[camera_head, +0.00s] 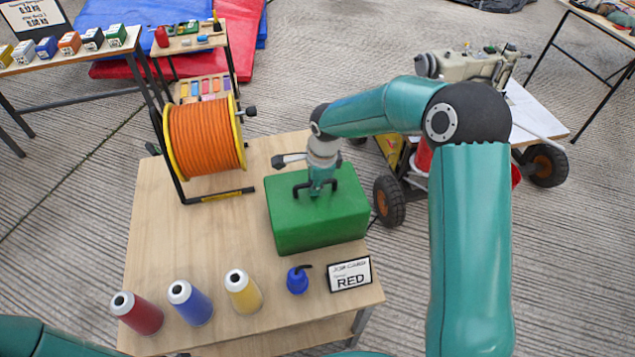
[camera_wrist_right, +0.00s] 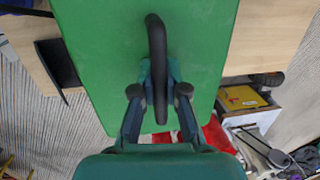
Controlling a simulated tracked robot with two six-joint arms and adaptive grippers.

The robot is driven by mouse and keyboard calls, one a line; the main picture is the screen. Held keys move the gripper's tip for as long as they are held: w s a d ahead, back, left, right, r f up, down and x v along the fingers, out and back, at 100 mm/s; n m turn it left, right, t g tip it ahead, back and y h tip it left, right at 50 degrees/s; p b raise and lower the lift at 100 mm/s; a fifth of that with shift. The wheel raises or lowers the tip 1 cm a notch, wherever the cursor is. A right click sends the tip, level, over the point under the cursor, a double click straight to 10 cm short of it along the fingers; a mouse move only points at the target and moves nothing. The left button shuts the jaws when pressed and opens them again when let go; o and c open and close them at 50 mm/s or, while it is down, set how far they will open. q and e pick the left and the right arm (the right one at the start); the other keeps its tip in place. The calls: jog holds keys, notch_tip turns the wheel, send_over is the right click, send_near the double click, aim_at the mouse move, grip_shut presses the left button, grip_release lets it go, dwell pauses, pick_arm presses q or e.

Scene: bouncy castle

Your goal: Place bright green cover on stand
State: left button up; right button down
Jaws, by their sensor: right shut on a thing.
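The bright green cover (camera_head: 302,231) is a box shape with a dark handle on top, over the right half of the wooden table (camera_head: 155,225). It looks upright; I cannot tell whether it rests on the table or hangs just above it. My right gripper (camera_head: 318,190) is above the cover and shut on its handle. In the right wrist view, the gripper's fingers (camera_wrist_right: 160,98) are at the dark handle (camera_wrist_right: 156,45) on the green top (camera_wrist_right: 105,50). I cannot pick out a separate stand. My left gripper is out of view.
An orange cable reel (camera_head: 205,138) stands left of the cover. Red, blue and yellow cones (camera_head: 190,303), a small blue item (camera_head: 297,281) and a RED card (camera_head: 350,275) line the near side. A wheeled cart (camera_head: 390,200) stands close right. The table's left-centre is clear.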

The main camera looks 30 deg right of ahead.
jog(key=c, duration=1.2)
grip_release()
jog(key=shift+r, duration=0.1)
notch_tip(320, 180, up, 12)
jog(key=s, duration=0.2)
jog(key=shift+d, duration=0.35)
jog(key=shift+w, duration=0.1)
